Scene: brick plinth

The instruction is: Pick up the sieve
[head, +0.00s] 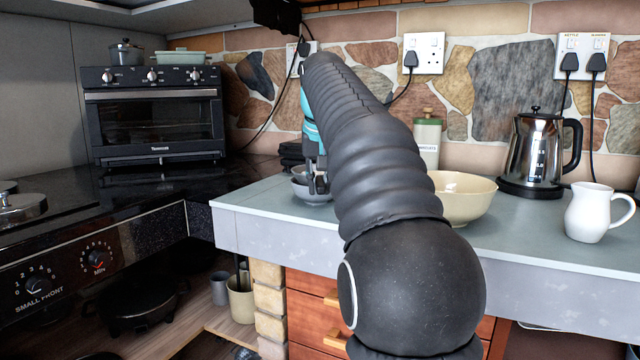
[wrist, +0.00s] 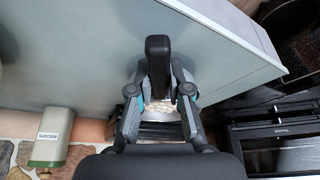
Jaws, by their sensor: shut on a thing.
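In the wrist view, my gripper (wrist: 157,72) is shut on a thick dark bar with a rounded end, which I take for the handle of the sieve (wrist: 157,45). The bar stands out past the fingertips. The rest of the sieve is hidden behind my gripper, and its mesh cannot be made out. In the head view, my gripper (head: 318,183) is low over the counter at a small grey bowl (head: 312,197). My arm covers much of this spot, and I cannot tell whether the sieve touches the bowl.
A cream bowl (head: 462,198), a steel kettle (head: 536,152) and a white jug (head: 590,212) stand to the right on the counter (head: 540,235). A green-lidded canister (head: 427,138) stands behind my arm. A toaster oven (head: 153,118) is at the left.

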